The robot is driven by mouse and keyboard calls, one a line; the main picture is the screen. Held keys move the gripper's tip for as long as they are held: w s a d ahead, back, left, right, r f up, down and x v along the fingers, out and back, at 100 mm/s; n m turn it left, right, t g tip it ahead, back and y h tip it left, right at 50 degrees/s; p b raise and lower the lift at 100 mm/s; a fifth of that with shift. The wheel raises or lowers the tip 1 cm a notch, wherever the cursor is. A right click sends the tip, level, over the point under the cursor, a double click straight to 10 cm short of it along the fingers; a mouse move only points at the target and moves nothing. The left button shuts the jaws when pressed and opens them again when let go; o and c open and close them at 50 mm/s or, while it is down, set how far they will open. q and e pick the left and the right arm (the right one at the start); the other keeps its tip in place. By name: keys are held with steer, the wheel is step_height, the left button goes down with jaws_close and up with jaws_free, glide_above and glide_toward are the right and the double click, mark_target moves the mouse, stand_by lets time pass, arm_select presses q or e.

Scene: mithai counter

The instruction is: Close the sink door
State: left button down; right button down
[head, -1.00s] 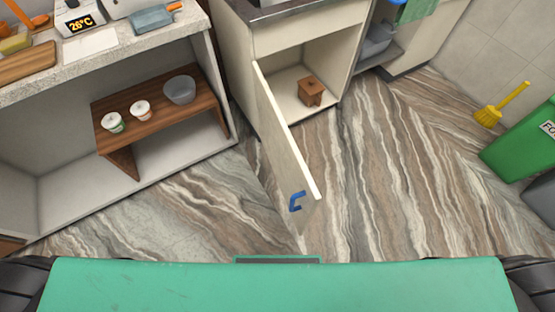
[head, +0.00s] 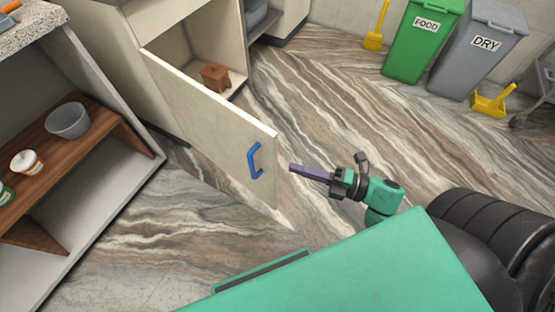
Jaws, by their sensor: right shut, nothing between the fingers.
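The sink door (head: 205,115) is a cream panel that stands wide open, swung out from the sink cabinet (head: 168,20). A blue handle (head: 255,161) is on its face near the free edge. My right gripper (head: 293,168) is shut and empty. It is just right of the door's free edge in the picture, near the height of the handle, and appears apart from the door. My left gripper is not in view.
A small brown wooden box (head: 216,77) sits inside the cabinet. A wooden shelf (head: 115,125) with a grey bowl (head: 68,120) and cups is at the left. A green bin (head: 420,45) and a grey bin (head: 478,55) stand at the back right. The floor between is clear.

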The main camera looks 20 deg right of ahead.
mark_target(277, 148)
steer(key=shift+w+a, duration=0.55)
steer(key=shift+w, duration=0.8)
steer(key=shift+w+a, duration=0.5)
steer(key=shift+w, duration=0.9)
steer(key=shift+w+a, duration=0.55)
steer(key=shift+w, duration=0.8)
steer(key=shift+d, duration=0.1)
